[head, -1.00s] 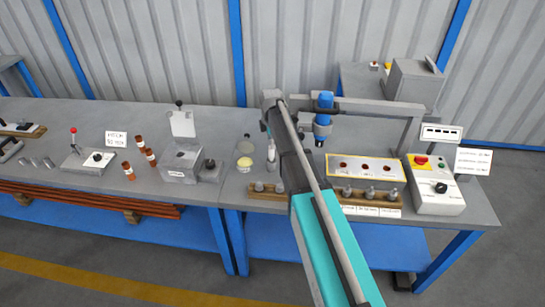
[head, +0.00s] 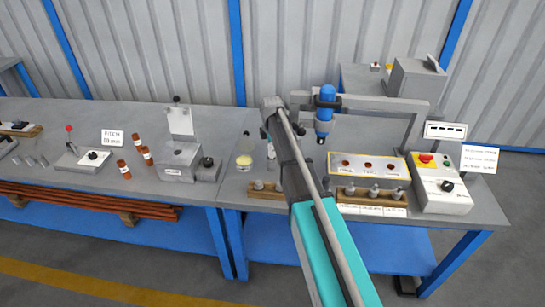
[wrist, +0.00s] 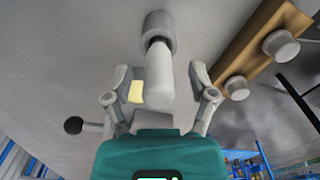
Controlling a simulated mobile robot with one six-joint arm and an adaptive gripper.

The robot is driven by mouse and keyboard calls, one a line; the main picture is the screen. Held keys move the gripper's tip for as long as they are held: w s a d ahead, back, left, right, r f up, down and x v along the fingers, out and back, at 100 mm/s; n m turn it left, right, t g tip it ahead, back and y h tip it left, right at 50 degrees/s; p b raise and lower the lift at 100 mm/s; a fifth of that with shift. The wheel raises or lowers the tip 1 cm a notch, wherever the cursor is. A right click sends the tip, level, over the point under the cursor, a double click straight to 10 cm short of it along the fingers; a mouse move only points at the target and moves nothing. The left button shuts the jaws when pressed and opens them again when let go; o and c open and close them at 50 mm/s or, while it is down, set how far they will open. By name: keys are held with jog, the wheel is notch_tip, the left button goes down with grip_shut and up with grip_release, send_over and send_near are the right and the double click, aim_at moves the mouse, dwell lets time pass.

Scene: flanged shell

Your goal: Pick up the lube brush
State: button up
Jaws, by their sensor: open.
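In the wrist view a pale upright cylinder (wrist: 159,82) with a dark neck and a wider grey round part (wrist: 158,32) stands between my fingers; it looks like the lube brush in its holder, but I cannot be sure. My gripper (wrist: 167,78) is open, one finger on each side of it, with a visible gap on the right. A small yellow patch (wrist: 136,92) shows by the left finger; I cannot tell what it belongs to. In the head view my arm largely hides the gripper. A jar with yellow contents (head: 244,161) stands just left of it.
A wooden rack with grey knobs (wrist: 246,50) lies close to the right in the wrist view. In the head view, a grey box with a raised lid (head: 180,158) stands left, a blue tool (head: 325,115) hangs behind, and a control box (head: 441,186) stands right.

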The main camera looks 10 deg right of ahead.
dwell(0.5)
grip_shut()
